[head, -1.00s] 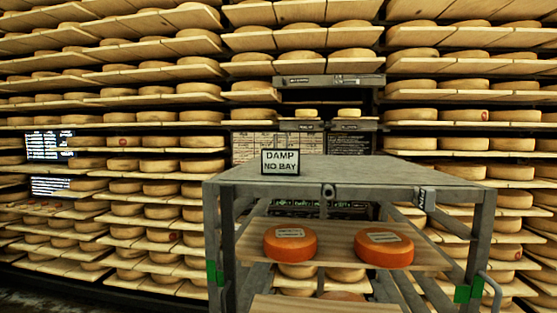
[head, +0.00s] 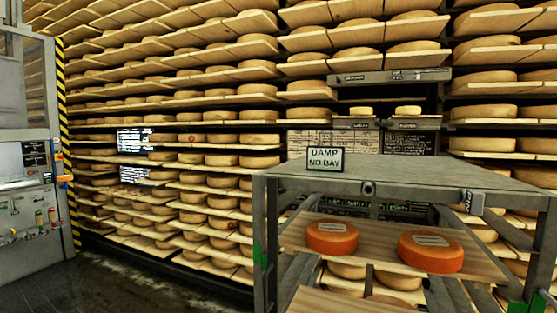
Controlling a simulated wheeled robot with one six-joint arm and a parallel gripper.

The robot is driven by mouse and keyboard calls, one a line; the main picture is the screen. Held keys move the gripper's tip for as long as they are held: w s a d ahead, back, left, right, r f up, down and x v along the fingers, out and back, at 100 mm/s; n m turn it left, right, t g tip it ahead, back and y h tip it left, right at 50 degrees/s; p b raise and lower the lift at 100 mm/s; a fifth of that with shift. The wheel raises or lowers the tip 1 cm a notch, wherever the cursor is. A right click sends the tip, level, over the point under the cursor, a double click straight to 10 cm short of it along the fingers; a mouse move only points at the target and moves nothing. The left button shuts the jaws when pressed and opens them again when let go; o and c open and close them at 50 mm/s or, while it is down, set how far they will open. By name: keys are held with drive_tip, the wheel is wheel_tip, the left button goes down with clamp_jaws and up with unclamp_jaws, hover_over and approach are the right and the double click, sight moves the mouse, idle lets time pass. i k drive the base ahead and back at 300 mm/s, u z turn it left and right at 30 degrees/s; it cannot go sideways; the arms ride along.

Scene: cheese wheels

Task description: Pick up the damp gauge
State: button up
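I cannot pick out a damp gauge for certain in the head view. A small sign reading "DAMP NO BAY" (head: 325,159) stands upright at the far left part of the grey top of a metal rack (head: 420,178). A small dark round fitting (head: 368,188) sits on the front edge of that top; I cannot tell what it is. Several small items (head: 40,218) are on the grey panel at the far left, too small to make out. My gripper is not in view.
Two orange cheese wheels (head: 332,238) with labels lie on a board (head: 290,240) inside the rack. Shelves of pale wheels (head: 190,160) fill the back wall. A grey cabinet (head: 25,110) with a yellow-black striped edge stands at left. Dark floor (head: 130,285) is clear between cabinet and rack.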

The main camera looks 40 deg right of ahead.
sight(323, 158)
drive_tip(key=u, duration=0.95)
drive_tip(key=i, duration=1.95)
drive_tip(key=z, duration=3.65)
